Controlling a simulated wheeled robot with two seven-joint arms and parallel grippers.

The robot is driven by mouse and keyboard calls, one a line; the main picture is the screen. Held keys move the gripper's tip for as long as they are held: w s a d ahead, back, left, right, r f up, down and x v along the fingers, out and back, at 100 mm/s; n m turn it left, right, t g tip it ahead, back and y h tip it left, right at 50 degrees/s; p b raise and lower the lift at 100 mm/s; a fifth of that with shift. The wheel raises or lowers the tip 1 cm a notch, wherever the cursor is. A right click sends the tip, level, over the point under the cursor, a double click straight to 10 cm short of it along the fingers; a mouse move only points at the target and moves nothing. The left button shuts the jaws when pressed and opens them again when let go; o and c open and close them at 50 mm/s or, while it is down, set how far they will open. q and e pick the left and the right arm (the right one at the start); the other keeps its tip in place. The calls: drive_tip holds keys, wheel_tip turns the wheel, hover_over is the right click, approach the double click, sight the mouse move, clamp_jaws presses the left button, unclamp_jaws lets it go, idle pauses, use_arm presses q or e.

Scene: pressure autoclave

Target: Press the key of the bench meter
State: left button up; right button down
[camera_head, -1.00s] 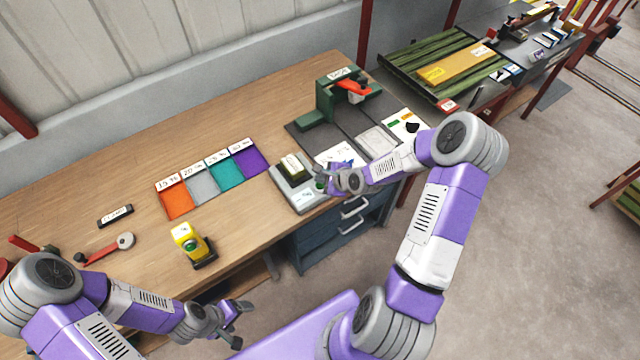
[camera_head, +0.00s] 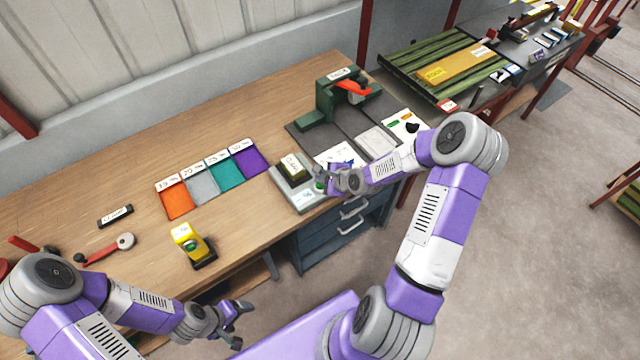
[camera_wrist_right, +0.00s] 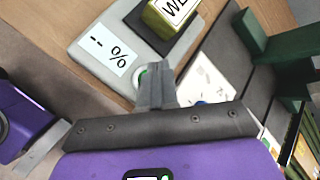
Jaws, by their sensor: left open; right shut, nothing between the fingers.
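The bench meter (camera_head: 290,197) is a pale grey slab near the front edge of the wooden bench. The green key (camera_wrist_right: 142,76) is partly hidden by my right fingertips. My right gripper (camera_wrist_right: 155,85) is shut and empty, with its tips at the key; I cannot tell whether they touch it. My left gripper (camera_head: 239,322) is open and empty, in front of the bench and away from the meter.
Orange, grey, teal and purple squares (camera_head: 178,202) lie left of the meter. A yellow device (camera_head: 187,240) stands nearer the front edge. A green press-like fixture (camera_head: 325,108) with a red lever stands behind the meter. Drawers (camera_head: 345,222) are below my right gripper.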

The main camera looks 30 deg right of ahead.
sight(322, 187)
drive_tip(key=shift+f, duration=0.1)
idle(0.5)
drive_tip(key=shift+f, duration=0.3)
drive_tip(key=shift+f+b, duration=0.5)
drive_tip(key=shift+b, duration=0.05)
idle(0.6)
drive_tip(key=shift+r, duration=0.1)
drive_tip(key=shift+r+p, duration=0.85)
wheel_tip(322, 187, up, 5)
drive_tip(key=p, duration=0.4)
idle(0.6)
